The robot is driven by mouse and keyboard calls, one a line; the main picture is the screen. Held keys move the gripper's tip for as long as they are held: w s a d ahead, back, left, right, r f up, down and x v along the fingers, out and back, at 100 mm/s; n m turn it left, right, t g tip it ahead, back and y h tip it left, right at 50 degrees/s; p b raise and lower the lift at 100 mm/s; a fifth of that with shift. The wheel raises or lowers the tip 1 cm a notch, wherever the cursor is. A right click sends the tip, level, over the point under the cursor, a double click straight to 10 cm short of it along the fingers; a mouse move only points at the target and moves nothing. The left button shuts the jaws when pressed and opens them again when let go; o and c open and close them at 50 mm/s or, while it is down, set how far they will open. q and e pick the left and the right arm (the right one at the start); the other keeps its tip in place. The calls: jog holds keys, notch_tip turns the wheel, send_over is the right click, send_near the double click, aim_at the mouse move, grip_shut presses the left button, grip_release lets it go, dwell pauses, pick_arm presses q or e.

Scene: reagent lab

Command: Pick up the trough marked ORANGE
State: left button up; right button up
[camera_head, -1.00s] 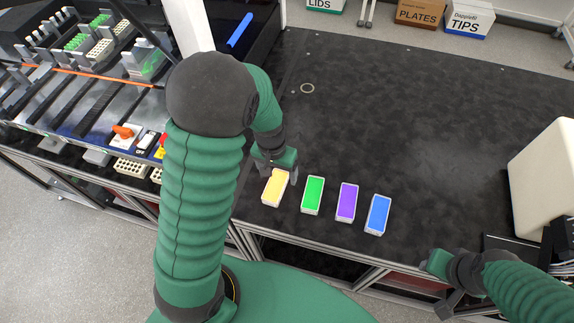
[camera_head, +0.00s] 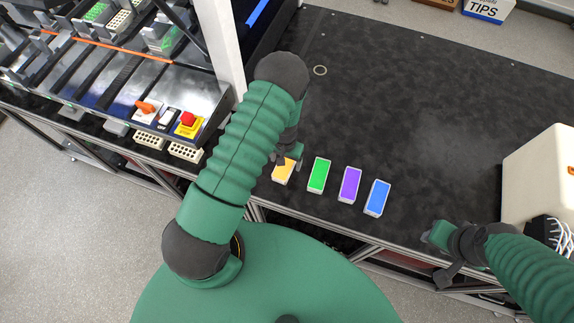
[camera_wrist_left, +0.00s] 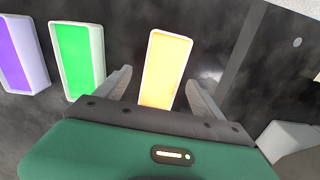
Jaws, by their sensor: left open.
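The trough with the orange top (camera_head: 282,174) stands on the black bench at the left end of a row of coloured troughs. No label can be read on it. My left gripper (camera_head: 287,160) is just above its far end in the head view. In the left wrist view the orange trough (camera_wrist_left: 165,68) lies between the two open fingers of my left gripper (camera_wrist_left: 159,88), apart from both. My right gripper (camera_head: 436,257) is at the lower right near the bench's front edge; its fingers are too unclear to judge.
Green (camera_head: 319,174), purple (camera_head: 349,184) and blue (camera_head: 377,197) troughs stand to the right of the orange one. A beige machine (camera_head: 540,175) is at the far right. A rack deck with a red button (camera_head: 188,119) is at left. The bench behind the troughs is clear.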

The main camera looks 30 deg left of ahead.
aim_at(284, 167)
pick_arm(q)
jog(key=f, duration=0.1)
jog(key=a+f, duration=0.1)
jog(key=shift+s+f, duration=0.25)
jog(key=shift+f, duration=0.05)
jog(key=shift+w+f, duration=0.1)
jog(key=shift+f, duration=0.1)
jog(key=shift+w+d, duration=0.1)
jog(key=shift+d, duration=0.1)
jog(key=shift+c, duration=0.2)
jog(key=shift+d+r, duration=0.2)
jog(key=shift+d, duration=0.35)
jog(key=c, duration=1)
jog(key=shift+a, duration=0.1)
jog(key=shift+c, duration=1.1)
jog(key=shift+a+f, duration=0.1)
jog(key=shift+a, duration=0.3)
jog(key=c, duration=0.3)
pick_arm(e)
jog(key=shift+s+a+r, duration=0.2)
jog(key=shift+a+r, duration=0.4)
jog(key=shift+r, duration=0.05)
